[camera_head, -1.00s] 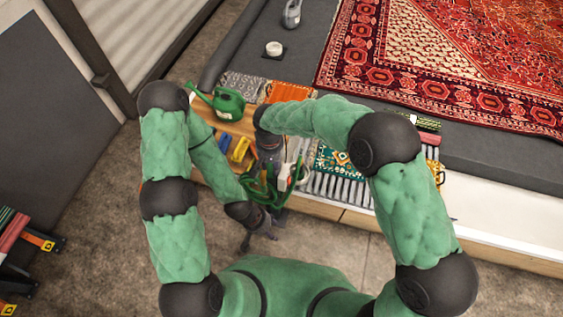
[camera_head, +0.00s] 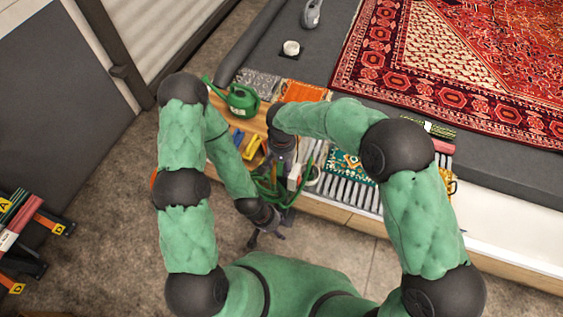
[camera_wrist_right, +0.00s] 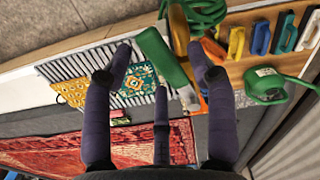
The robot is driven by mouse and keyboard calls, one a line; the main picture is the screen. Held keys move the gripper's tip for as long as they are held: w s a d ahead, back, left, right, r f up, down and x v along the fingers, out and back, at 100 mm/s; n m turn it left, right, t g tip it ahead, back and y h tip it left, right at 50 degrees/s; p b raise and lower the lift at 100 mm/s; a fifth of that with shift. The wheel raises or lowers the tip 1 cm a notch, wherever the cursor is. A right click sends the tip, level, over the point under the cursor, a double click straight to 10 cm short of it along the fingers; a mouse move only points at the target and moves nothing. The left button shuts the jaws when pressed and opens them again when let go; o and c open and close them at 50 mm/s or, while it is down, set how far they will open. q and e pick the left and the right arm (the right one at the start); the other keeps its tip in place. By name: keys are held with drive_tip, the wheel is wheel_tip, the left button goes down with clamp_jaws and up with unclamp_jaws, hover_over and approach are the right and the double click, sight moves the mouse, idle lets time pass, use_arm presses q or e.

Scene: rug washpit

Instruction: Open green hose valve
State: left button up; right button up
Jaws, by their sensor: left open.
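The green hose (camera_head: 268,190) hangs in loops at the bench front; its coil is at the top of the right wrist view (camera_wrist_right: 208,12). A long green piece with a pale end (camera_wrist_right: 165,58), possibly the valve handle, lies between the spread fingers of my right gripper (camera_wrist_right: 160,62). I cannot tell whether they touch it. In the head view my right gripper (camera_head: 284,150) is over the bench beside the hose, partly hidden by its arm. My left gripper (camera_head: 268,236) is open, low in front of the bench, below the hose, and appears empty.
A green watering can (camera_head: 242,100) and colored-handled brushes (camera_head: 252,146) are on the bench left of the hose. A grey slatted grate (camera_head: 350,188) and patterned samples (camera_head: 345,165) lie right. A red rug (camera_head: 450,60) lies behind.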

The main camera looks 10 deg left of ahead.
sight(281, 166)
wheel_tip(281, 166, up, 12)
idle(0.6)
idle(0.5)
